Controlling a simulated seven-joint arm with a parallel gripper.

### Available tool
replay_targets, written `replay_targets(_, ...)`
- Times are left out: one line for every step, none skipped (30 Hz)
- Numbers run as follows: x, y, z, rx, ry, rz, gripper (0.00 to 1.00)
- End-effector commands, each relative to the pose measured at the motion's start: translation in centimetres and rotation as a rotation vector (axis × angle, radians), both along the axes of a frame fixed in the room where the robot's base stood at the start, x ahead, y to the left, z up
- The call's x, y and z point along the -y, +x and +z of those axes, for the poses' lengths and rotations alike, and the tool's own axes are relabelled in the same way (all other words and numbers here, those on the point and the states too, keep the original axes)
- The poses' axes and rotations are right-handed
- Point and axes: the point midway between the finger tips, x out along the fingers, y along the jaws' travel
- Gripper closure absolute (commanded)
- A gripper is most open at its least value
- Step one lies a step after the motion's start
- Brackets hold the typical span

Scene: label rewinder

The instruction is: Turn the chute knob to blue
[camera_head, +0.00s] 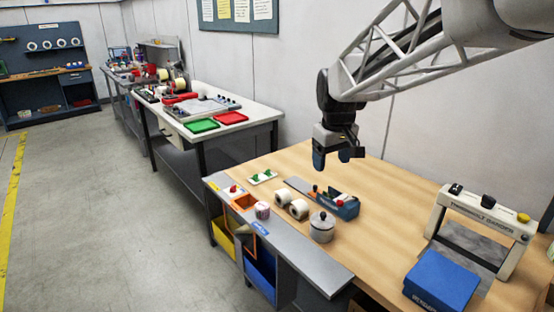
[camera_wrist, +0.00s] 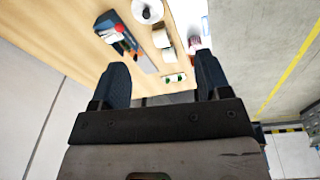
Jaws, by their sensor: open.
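My gripper (camera_head: 332,158) is open and empty, high above the far part of the wooden bench. Its two dark fingers stand wide apart in the wrist view (camera_wrist: 162,75). An orange-rimmed opening (camera_head: 245,202) is set in the grey side shelf (camera_head: 300,262). A small red knob on a white base (camera_head: 233,190) sits just behind it. Below the shelf are a yellow bin (camera_head: 223,241) and a blue bin (camera_head: 260,272), with a blue label (camera_head: 260,228) above. I cannot tell for sure which part is the chute knob or where it points. My gripper is apart from all of these.
On the wooden bench (camera_head: 395,215) stand a white plate with green knobs (camera_head: 263,177), white rolls (camera_head: 298,209), a blue tape dispenser (camera_head: 345,206) and a lidded metal pot (camera_head: 322,228). A pale frame machine (camera_head: 439,222) and a blue box (camera_head: 441,281) stand at right.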

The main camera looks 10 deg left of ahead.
Motion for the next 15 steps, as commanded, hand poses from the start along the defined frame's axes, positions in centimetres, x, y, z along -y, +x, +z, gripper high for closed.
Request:
replay_targets(-0.8,1.2,-0.2,-0.005,-0.002,0.021,0.30)
replay_targets(-1.2,1.9,-0.4,-0.007,-0.004,0.033,0.30)
replay_targets(-1.7,2.8,-0.4,-0.008,-0.005,0.049,0.30)
replay_targets(-2.1,3.4,-0.6,-0.010,-0.007,0.062,0.30)
replay_targets(-2.5,4.1,-0.7,-0.013,-0.008,0.074,0.30)
replay_targets(-3.1,4.9,-0.9,-0.014,-0.010,0.089,0.30)
replay_targets(-3.5,5.5,-1.1,-0.017,-0.012,0.101,0.30)
replay_targets(-3.9,6.2,-1.2,-0.018,-0.013,0.114,0.30)
replay_targets(-4.5,7.0,-1.4,-0.021,-0.015,0.130,0.30)
replay_targets(-5.0,7.6,-1.6,-0.023,-0.016,0.142,0.30)
replay_targets(-5.4,8.3,-1.8,-0.024,-0.017,0.155,0.30)
replay_targets(-6.0,9.1,-2.0,-0.027,-0.018,0.171,0.30)
replay_targets(-6.4,9.7,-2.3,-0.029,-0.020,0.182,0.30)
replay_targets(-6.9,10.3,-2.5,-0.031,-0.021,0.194,0.30)
replay_targets(-7.5,11.1,-2.7,-0.034,-0.023,0.211,0.30)
